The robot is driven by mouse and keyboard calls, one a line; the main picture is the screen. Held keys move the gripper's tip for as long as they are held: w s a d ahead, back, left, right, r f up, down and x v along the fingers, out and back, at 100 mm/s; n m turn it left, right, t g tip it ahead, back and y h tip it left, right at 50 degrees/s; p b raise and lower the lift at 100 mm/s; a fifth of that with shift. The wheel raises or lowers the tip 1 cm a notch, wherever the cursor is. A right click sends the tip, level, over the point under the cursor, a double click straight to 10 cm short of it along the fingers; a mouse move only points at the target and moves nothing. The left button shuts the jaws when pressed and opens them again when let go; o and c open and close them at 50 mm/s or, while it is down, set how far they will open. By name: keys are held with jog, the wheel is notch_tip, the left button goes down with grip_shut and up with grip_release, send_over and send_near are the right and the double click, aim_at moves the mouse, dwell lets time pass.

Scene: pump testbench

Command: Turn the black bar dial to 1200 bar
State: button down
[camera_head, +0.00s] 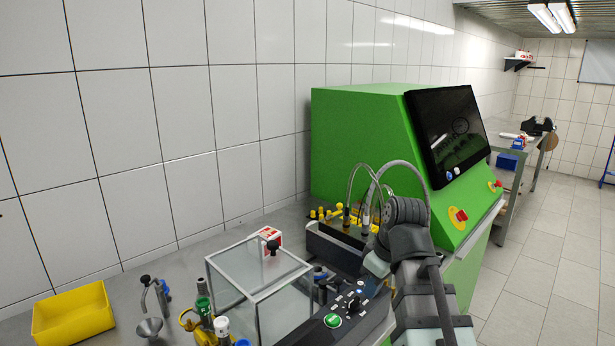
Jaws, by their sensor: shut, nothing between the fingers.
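A black dial (353,301) with white markings around it sits on the dark sloped control panel (375,318) at the lower middle. Its pointer and the numbers are too small to read. My gripper (363,282) is at the end of my dark arm, just above and behind the dial, and small in the picture. It is shut and empty. I cannot tell whether it touches the dial.
A green button (332,321) is on the panel left of the dial. A clear box (258,285) stands left of the panel. Behind are hoses, yellow fittings (328,213) and a green machine (365,140) with a screen (447,135). A yellow bin (73,316) is at far left.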

jog(key=shift+f, duration=1.75)
jog(key=shift+w+a, duration=0.2)
jog(key=shift+a, duration=0.35)
jog(key=shift+s+a, duration=0.35)
jog(key=shift+s, duration=0.1)
dwell(0.3)
jog(key=shift+s+a, duration=0.2)
jog(key=shift+a, duration=0.15)
dwell(0.4)
jog(key=shift+s+d, duration=0.1)
jog(key=shift+s, duration=0.05)
jog(key=shift+s+d, duration=0.1)
jog(key=shift+s, duration=0.1)
notch_tip(320, 180, up, 6)
dwell(0.8)
